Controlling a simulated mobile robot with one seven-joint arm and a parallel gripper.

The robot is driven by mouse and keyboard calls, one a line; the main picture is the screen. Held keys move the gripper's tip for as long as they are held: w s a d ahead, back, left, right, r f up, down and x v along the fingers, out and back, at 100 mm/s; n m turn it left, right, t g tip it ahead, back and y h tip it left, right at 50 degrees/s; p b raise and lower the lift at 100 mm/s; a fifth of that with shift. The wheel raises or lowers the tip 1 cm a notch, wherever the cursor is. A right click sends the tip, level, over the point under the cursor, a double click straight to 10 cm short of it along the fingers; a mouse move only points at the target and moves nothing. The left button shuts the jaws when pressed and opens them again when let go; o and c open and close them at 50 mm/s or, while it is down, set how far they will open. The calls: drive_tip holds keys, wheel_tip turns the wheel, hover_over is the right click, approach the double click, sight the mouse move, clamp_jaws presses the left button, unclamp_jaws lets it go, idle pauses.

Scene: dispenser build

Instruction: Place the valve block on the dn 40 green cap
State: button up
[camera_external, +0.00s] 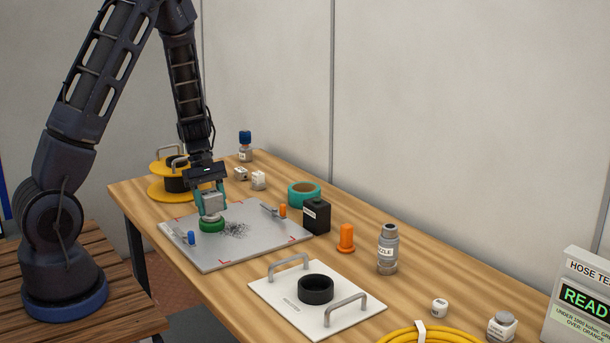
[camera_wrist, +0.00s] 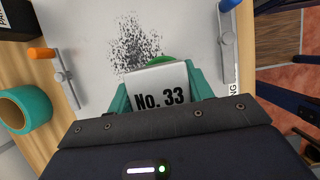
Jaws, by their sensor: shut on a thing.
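My gripper (camera_external: 210,200) is shut on a grey-white block, the valve block (camera_external: 212,204), and its teal fingers grip the block from both sides. In the wrist view the block (camera_wrist: 158,88) carries the label "No. 33", between the fingertips (camera_wrist: 160,92). The green cap (camera_external: 212,226) lies on the grey metal plate directly below the block. The block appears to be on or just above the cap; I cannot tell if they touch. In the wrist view only a sliver of the green cap (camera_wrist: 160,60) shows behind the block.
The grey plate (camera_external: 255,250) bears dark specks, a blue-handled clamp (camera_external: 190,238) and an orange-handled clamp (camera_external: 281,211). A black box (camera_external: 316,216), teal tape roll (camera_external: 303,193), orange plug (camera_external: 346,238) and white handled plate (camera_external: 280,303) stand nearby. A yellow reel (camera_external: 168,175) is behind.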

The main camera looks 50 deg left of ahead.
drive_tip(key=shift+f, duration=0.1)
drive_tip(key=o, duration=1.4)
drive_tip(key=v, duration=1.2)
drive_tip(key=s+d+r+m+t+y, duration=0.1)
drive_tip(key=s+d+r+m, duration=0.5)
drive_tip(key=s+d+r, duration=0.1)
drive_tip(key=s+d+r+m+t+y, duration=0.2)
drive_tip(key=s+d+r+m, duration=0.4)
drive_tip(key=s+d+r, duration=0.1)
drive_tip(key=s+d+r+m+t+y, duration=0.1)
drive_tip(key=s+d+r+m, duration=0.5)
drive_tip(key=s+d+r, duration=0.1)
drive_tip(key=shift+s+r+t, duration=0.3)
drive_tip(key=shift+s+r, duration=0.25)
drive_tip(key=shift+r, duration=0.2)
